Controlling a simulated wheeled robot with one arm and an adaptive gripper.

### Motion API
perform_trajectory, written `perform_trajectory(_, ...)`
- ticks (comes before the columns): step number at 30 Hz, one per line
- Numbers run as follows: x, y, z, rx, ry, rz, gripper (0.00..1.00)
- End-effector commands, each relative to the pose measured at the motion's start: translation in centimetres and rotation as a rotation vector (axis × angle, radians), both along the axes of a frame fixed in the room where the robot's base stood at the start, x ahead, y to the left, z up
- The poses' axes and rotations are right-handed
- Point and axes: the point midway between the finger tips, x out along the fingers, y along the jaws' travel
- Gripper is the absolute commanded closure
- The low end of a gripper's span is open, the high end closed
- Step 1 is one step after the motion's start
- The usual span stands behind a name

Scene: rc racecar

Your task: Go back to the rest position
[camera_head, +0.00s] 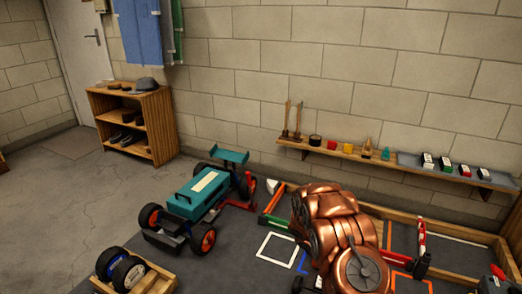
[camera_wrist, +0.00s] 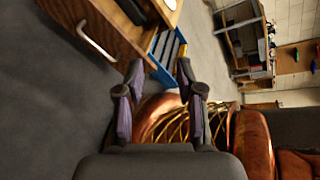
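My gripper (camera_wrist: 160,75) shows in the wrist view with its two dark fingers apart and nothing held between them. Copper-coloured parts of my own arm fill the lower middle of the head view, and copper parts of my body show behind the fingers in the wrist view. The gripper itself cannot be made out in the head view. The racecar (camera_head: 197,200), with a teal body and rear wing and black wheels with red hubs, stands on the dark mat to the left of my arm.
A wooden stand with wheels (camera_head: 130,272) is at the lower left. A wall shelf (camera_head: 330,150) holds tools and small items. A wooden shoe rack (camera_head: 160,122) stands by the door. In the wrist view, a wooden cabinet (camera_wrist: 75,15) and a blue-edged crate (camera_wrist: 165,50) lie beyond the fingers.

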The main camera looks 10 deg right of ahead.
Motion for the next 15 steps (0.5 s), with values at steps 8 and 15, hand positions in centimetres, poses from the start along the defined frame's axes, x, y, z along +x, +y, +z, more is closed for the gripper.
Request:
perform_trajectory(8,-0.5,2.8,10.3,-0.085,-0.216,-0.133,0.63)
perform_trajectory(15,-1.6,5.6,17.7,-0.148,-0.393,-0.259,0.63)
